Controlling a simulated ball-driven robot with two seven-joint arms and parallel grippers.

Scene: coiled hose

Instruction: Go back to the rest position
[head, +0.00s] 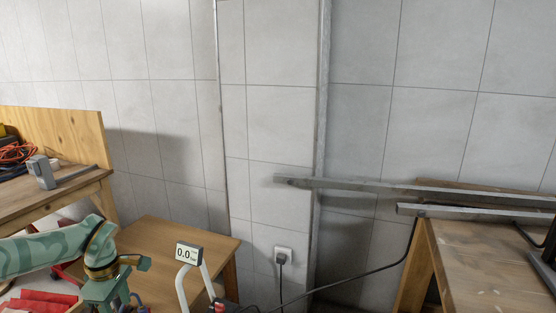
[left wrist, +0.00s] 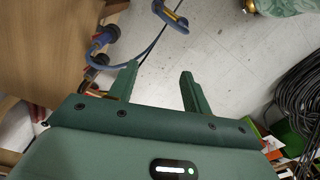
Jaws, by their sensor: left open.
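My left arm comes in from the left in the head view, with green links and a gold joint; its green wrist (head: 105,291) hangs low, in front of the small wooden table. In the left wrist view my left gripper (left wrist: 160,76) has its two green fingers apart, with only the grey floor seen between them. A coil of black hose (left wrist: 297,95) lies on the floor at the right of that view. A blue hose (left wrist: 145,52) with dark end fittings is at the upper left, beyond the fingers. My right gripper is in neither view.
A workbench (head: 62,203) with a grey tool (head: 42,172) and orange cable (head: 15,153) stands left. The small wooden table (head: 165,237) is by the wall. A 0.0 display (head: 189,254) stands before it. Metal bars (head: 350,187) jut from the right bench (head: 490,262). A cable (head: 350,276) crosses the gap.

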